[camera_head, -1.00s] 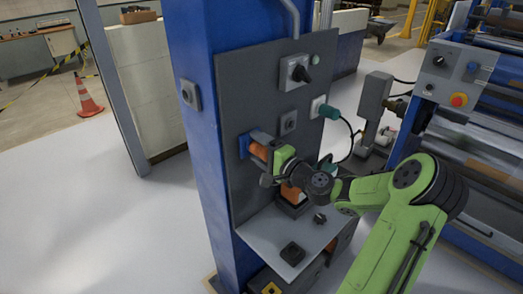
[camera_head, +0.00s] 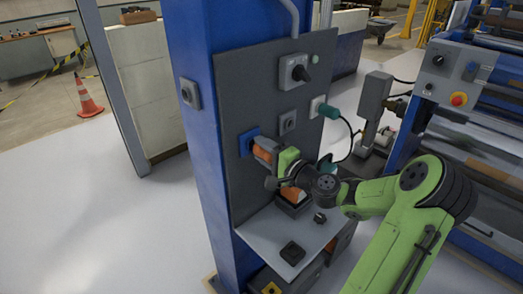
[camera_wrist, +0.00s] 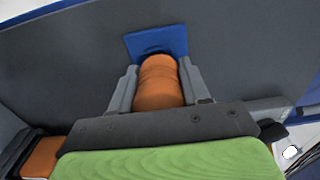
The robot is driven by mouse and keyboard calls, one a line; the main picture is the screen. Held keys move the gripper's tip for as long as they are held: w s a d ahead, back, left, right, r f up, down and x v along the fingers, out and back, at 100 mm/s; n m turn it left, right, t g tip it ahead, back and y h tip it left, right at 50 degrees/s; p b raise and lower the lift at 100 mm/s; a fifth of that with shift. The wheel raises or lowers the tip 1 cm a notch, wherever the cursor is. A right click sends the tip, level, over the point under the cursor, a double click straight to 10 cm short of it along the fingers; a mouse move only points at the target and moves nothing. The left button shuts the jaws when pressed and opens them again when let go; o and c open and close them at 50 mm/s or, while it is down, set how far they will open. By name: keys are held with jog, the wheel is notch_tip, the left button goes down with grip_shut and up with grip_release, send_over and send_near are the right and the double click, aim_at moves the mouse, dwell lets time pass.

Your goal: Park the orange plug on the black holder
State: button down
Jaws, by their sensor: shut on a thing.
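My gripper (camera_head: 266,153) is shut on the orange plug (camera_wrist: 160,85); its two grey fingers lie on either side of it. The plug points at the blue square socket (camera_head: 250,140) on the grey panel. In the wrist view, a dark opening of the socket (camera_wrist: 157,47) shows just past the plug's far end. I cannot tell whether the tip is still partly inside. A flat black square piece (camera_head: 292,253), perhaps the black holder, stands free on the grey shelf. Another orange piece (camera_head: 292,194) in a dark box shows below my gripper, partly hidden by my wrist.
A small dark knob (camera_head: 320,218) sits on the shelf (camera_head: 262,232). The shelf's front left is clear.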

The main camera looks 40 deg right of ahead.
jog(key=shift+s+d, duration=0.15)
jog(key=shift+s, duration=0.95)
jog(key=shift+s+d, duration=0.15)
jog(key=shift+s, duration=0.9)
jog(key=w+a+f+n+g+y, duration=0.15)
jog(key=a+f+g, duration=0.25)
jog(key=f, duration=0.6)
jog(key=m+g+h, duration=0.2)
jog(key=g+h, duration=0.2)
jog(key=g, duration=1)
send_near(293, 251)
jog(key=shift+n, duration=0.25)
jog(key=shift+s+a+f, duration=0.1)
jog(key=shift+f, duration=2.5)
jog(key=shift+f+b, duration=0.55)
jog(key=shift+b, duration=0.35)
